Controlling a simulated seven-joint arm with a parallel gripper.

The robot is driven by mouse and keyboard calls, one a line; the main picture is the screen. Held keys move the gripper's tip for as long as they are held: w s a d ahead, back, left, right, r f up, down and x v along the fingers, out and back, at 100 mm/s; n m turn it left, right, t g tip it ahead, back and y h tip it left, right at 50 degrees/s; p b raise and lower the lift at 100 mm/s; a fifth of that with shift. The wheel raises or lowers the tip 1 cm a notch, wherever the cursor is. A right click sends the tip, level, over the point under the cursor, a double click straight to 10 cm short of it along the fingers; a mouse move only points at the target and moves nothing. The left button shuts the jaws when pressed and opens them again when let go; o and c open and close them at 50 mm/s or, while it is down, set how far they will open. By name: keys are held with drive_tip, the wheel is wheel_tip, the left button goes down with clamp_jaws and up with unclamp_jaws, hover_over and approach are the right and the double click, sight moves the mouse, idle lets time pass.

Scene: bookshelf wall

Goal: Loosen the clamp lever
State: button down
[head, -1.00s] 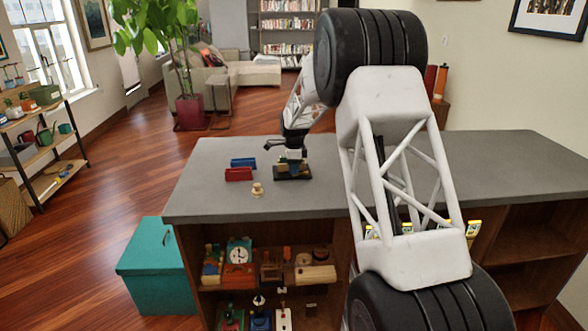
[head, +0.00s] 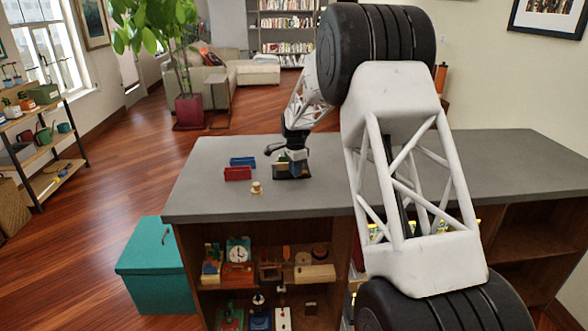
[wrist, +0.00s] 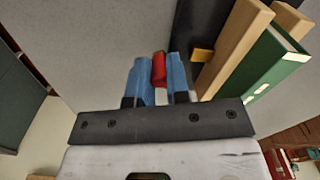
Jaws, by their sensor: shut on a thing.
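In the wrist view, my gripper (wrist: 159,76) has blue fingers closed on a red piece, the clamp lever (wrist: 159,66). The lever's lower part is hidden between the fingers. A dark base plate (wrist: 196,28) lies beside it, with two wooden bars and a green piece (wrist: 272,62) to the right. In the head view, my gripper (head: 297,168) is low over the dark base (head: 281,174) on the grey counter. The lever cannot be made out there.
A red block (head: 238,173), a blue block (head: 243,161) and a small wooden knob (head: 256,188) stand left of the base on the counter (head: 215,200). Toys fill the shelves below. A teal box (head: 155,265) stands on the floor at left.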

drive_tip(key=n, duration=0.2)
drive_tip(key=s+d+n, duration=0.1)
drive_tip(key=n, duration=0.2)
drive_tip(key=shift+s+d+n, duration=0.3)
drive_tip(key=shift+d, duration=0.05)
drive_tip(key=n, duration=0.1)
drive_tip(key=d+n, duration=0.1)
drive_tip(key=shift+s+n, duration=0.2)
drive_tip(key=shift+n, duration=0.1)
drive_tip(key=shift+d+n, duration=0.35)
drive_tip(key=shift+n, duration=0.5)
drive_tip(key=shift+d+n, duration=0.3)
drive_tip(key=shift+n, duration=0.55)
drive_tip(key=c, duration=1.1)
unclamp_jaws()
wheel_tip(320, 180, up, 8)
drive_tip(key=shift+f, duration=0.1)
